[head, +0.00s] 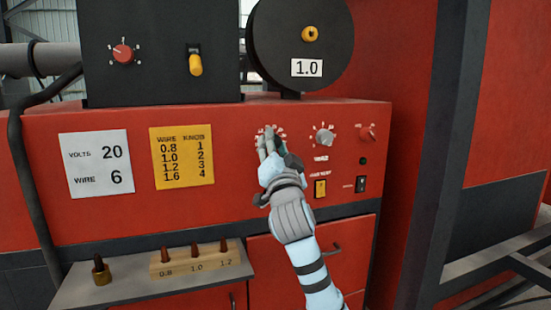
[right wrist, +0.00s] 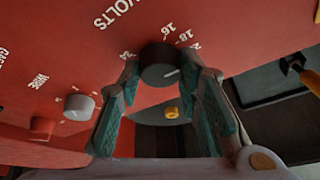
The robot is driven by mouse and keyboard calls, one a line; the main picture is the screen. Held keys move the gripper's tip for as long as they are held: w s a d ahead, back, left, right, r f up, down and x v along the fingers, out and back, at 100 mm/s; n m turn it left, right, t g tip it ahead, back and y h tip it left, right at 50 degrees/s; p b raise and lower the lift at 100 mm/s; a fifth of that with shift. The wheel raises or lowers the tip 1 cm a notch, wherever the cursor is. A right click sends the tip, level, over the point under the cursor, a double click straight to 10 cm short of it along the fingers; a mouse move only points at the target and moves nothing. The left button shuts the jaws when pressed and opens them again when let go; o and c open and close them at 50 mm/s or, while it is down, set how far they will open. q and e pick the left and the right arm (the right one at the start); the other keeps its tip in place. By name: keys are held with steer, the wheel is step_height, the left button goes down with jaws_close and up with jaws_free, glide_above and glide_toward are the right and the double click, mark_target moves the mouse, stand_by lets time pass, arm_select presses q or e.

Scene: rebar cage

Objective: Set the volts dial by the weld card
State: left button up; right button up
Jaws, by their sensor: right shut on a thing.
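The white weld card (head: 97,163) on the red front panel reads VOLTS 20, WIRE 6. The dark round volts dial (right wrist: 158,66) shows in the right wrist view below the printed word VOLTS. A pale pointer mark sits at its lower right edge. Numbers are printed around it, some hard to read. My right gripper (head: 268,146) is at the panel and covers the dial in the head view. In the right wrist view its two fingers (right wrist: 160,80) are shut on the dial from both sides. My left gripper is not in view.
A yellow wire-knob card (head: 182,156) is right of the weld card. The grey wire dial (head: 324,134) and a red knob (head: 366,132) are right of my gripper, with switches below. A black spool (head: 300,40) stands above. A shelf (head: 145,285) holds a wooden block (head: 196,261).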

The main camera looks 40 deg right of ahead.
steer(key=shift+a+m+g+h+b, duration=0.1)
steer(key=shift+m+g+h+b, duration=0.65)
steer(key=shift+m, duration=1.05)
steer(key=shift+r, duration=0.1)
steer(key=o, duration=1.1)
steer(key=shift+o, duration=0.2)
steer(key=v, duration=1.2)
